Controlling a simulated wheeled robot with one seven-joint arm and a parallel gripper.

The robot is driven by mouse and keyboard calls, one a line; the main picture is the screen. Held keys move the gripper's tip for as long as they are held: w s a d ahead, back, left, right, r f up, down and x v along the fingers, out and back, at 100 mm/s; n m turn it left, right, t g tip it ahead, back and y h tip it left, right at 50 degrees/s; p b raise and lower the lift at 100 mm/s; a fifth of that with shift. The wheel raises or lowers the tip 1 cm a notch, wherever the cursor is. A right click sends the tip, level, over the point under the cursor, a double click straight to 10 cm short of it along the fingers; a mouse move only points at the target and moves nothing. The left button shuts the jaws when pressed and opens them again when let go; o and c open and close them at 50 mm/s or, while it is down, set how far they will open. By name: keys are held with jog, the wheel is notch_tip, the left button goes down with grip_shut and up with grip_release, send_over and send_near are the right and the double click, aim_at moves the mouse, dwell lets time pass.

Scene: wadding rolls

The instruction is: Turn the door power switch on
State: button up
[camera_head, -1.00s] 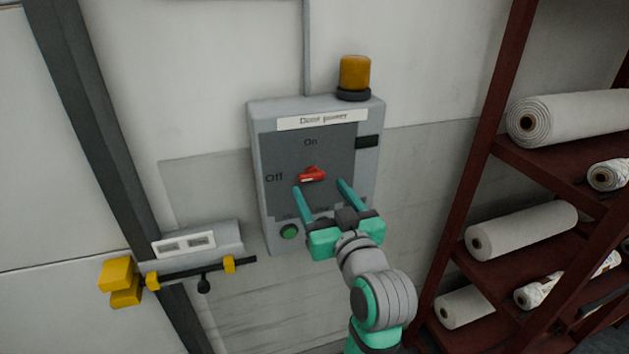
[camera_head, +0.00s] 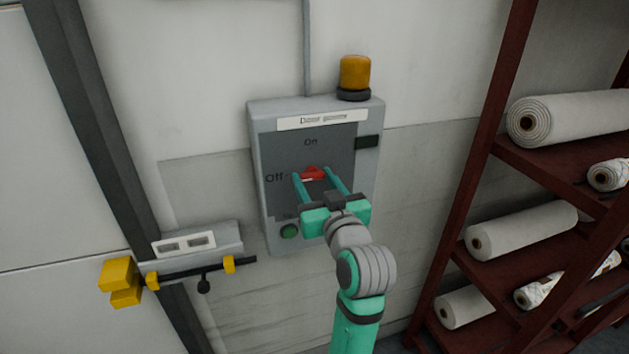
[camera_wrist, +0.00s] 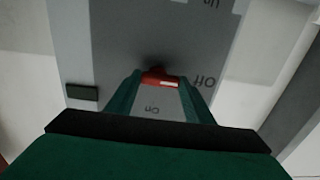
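The door power switch is a red rotary handle (camera_head: 313,173) on the dark face of a grey wall box (camera_head: 258,130). "On" is printed above the handle and "Off" to its left. The handle lies roughly level, its white mark toward "Off"; this shows in the wrist view (camera_wrist: 160,79), where the labels appear upside down. My gripper (camera_head: 312,172) is at the box, one teal finger at each end of the handle. In the wrist view my gripper (camera_wrist: 160,80) appears closed onto the handle's two ends, with no clear gap.
An amber lamp (camera_head: 354,75) tops the box, and a green button (camera_head: 289,231) sits low on its face. A door latch with yellow parts (camera_head: 119,275) is at left. A dark red shelf (camera_head: 545,172) with white rolls stands at right.

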jog(key=shift+m, duration=0.4)
jog(key=m, duration=0.3)
jog(key=shift+m, duration=0.4)
jog(key=m, duration=0.4)
jog(key=shift+d+r, duration=0.15)
jog(key=m, duration=0.5)
jog(key=shift+d, duration=0.1)
jog(key=m, duration=0.4)
jog(key=shift+w+d, duration=0.1)
jog(key=shift+m, duration=0.3)
jog(key=o, duration=1.1)
